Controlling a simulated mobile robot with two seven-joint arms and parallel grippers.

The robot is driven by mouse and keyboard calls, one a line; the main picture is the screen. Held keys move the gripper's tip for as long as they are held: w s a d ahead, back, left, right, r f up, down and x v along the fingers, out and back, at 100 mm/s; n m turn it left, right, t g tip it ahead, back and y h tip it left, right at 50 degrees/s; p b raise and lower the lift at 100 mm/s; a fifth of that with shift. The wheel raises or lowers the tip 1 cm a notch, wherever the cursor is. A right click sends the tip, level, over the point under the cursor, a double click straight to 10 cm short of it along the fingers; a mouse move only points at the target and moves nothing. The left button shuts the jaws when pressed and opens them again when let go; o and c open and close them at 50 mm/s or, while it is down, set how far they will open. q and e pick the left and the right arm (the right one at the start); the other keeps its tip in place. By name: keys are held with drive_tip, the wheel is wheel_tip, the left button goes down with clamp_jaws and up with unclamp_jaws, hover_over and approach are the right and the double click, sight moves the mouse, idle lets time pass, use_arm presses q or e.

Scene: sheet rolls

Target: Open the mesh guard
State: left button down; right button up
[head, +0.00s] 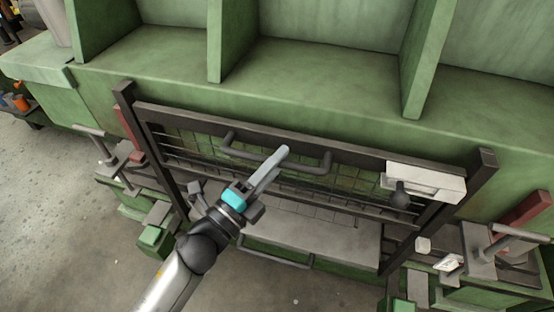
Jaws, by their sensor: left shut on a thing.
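The mesh guard (357,154) is a dark framed panel with mesh and thin bars, set between two dark posts in front of the green machine. Its grey bar handle (312,169) runs along the upper part of the panel. My left gripper (276,160) comes up from the bottom left and is shut on the middle of this handle. The fingers hide part of the bar. My right gripper is not in view.
A pale box (427,181) with a dark round knob sits at the guard's upper right. Green machine (170,65) bays with dividers stand behind. Grey and green fittings flank the guard on both sides. Bare concrete floor (50,190) lies at the left.

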use_arm(q)
drive_tip(key=shift+r, duration=0.1)
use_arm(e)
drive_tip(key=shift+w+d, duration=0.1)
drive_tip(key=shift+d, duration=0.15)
use_arm(q)
drive_tip(key=c, duration=0.8)
unclamp_jaws()
drive_tip(key=shift+o, duration=0.2)
drive_tip(key=shift+a, duration=0.1)
drive_tip(key=b+v, duration=0.1)
drive_tip(key=v, duration=1.4)
drive_tip(key=shift+b, duration=0.3)
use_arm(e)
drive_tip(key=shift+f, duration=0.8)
use_arm(q)
drive_tip(key=shift+s, duration=0.1)
